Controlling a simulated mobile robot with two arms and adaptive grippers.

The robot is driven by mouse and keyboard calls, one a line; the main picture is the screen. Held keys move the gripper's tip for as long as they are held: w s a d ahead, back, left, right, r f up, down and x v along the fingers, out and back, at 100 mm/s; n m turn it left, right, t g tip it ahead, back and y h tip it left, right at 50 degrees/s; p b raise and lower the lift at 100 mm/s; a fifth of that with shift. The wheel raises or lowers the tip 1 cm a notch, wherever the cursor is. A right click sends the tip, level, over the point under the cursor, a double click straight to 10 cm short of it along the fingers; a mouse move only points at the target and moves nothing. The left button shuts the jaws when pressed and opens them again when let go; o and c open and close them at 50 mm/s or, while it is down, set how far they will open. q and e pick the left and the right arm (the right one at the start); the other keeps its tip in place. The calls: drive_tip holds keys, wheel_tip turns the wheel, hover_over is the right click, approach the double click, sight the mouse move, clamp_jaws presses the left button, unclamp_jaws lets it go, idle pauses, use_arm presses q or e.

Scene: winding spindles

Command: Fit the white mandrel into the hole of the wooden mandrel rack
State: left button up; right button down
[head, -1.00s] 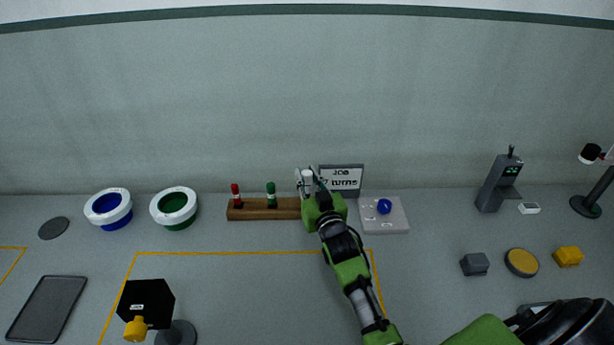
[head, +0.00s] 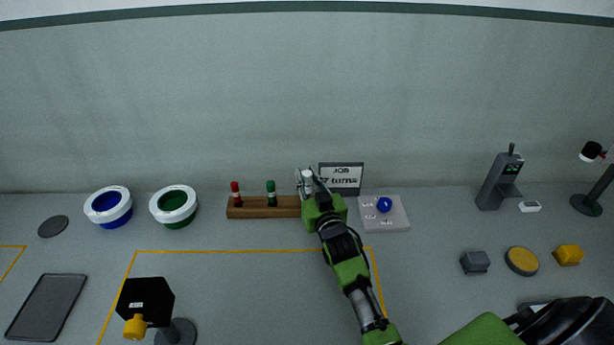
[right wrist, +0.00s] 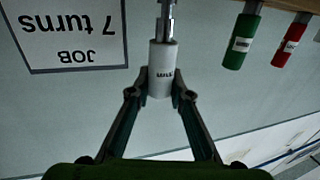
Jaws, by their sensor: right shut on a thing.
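The white mandrel (head: 308,177) stands roughly upright at the right end of the wooden mandrel rack (head: 250,213). My right gripper (head: 307,186) is shut on it. In the right wrist view, which is upside down, the fingertips (right wrist: 160,92) press on both sides of the labelled white mandrel (right wrist: 162,65). Its metal shaft runs out of the picture's top edge, so I cannot tell whether its end is in the hole. The gripper hides the rack's right end in the head view. A red mandrel (head: 235,194) and a green mandrel (head: 271,194) stand in the rack. My left gripper is out of view.
A sign reading "JOB 7 turns" (head: 341,178) stands just behind my right gripper. A grey panel with a blue knob (head: 384,205) lies to its right. Blue (head: 108,208) and green (head: 174,206) spools lie left of the rack. The yellow-outlined table area in front is mostly clear.

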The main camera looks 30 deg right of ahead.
sight(307, 188)
drive_tip(key=shift+f+b, duration=0.8)
drive_tip(key=shift+f, duration=0.35)
drive_tip(key=shift+r+p, duration=1.15)
drive_tip(key=shift+p, duration=0.4)
idle(1.0)
drive_tip(key=shift+f+b, duration=0.9)
drive_tip(key=shift+f, duration=0.35)
drive_tip(key=c, duration=1.8)
unclamp_jaws()
drive_tip(key=shift+s+r, duration=0.1)
drive_tip(key=shift+o, duration=0.2)
